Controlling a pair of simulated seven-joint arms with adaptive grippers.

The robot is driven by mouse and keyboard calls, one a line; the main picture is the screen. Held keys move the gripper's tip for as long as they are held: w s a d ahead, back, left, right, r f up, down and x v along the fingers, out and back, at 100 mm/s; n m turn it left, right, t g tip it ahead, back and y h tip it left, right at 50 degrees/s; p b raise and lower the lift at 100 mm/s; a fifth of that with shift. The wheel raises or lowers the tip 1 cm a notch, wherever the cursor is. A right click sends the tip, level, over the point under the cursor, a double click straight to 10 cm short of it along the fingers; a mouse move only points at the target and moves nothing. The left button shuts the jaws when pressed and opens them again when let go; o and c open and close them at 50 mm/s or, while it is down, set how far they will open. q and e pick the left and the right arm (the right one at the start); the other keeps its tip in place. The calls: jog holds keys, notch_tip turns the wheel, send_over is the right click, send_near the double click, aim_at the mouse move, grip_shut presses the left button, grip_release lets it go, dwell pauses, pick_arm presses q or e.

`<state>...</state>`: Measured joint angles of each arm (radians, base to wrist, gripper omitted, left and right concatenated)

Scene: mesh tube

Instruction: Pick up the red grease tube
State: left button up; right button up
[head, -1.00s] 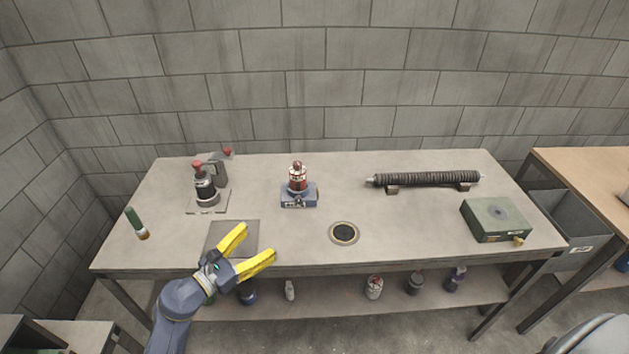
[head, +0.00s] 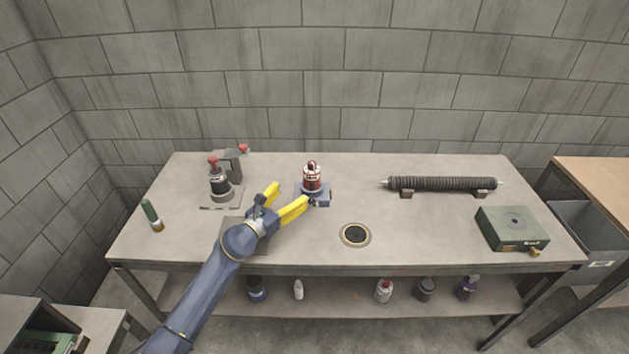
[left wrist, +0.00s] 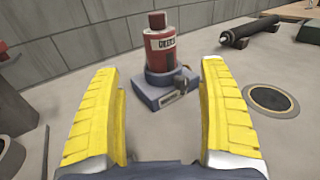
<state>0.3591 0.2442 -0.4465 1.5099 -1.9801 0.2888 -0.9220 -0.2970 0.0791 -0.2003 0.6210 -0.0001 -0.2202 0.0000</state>
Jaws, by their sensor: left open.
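The red grease tube (head: 312,178) stands upright in a small blue-grey base (head: 323,195) near the middle of the table. In the left wrist view the tube (left wrist: 161,50), with a dark red cap and a white label, shows ahead between the fingers, its base (left wrist: 160,92) below it. My left gripper (head: 289,196) is open and empty, just left of and in front of the tube, its yellow fingers pointing toward it. In the left wrist view the gripper (left wrist: 160,85) has its fingers wide apart, with the tube beyond the tips. My right gripper is not in view.
A green tube (head: 150,213) is at the far left. A round dark disc (head: 355,235) is set in the tabletop (head: 420,225). A ribbed rod (head: 442,184) and green box (head: 512,229) are at right.

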aim_at(307, 179)
pick_arm(q)
jog(key=shift+x, duration=6.15)
jog(key=c, duration=1.3)
jog(key=shift+c, duration=0.5)
jog(key=shift+r, duration=0.2)
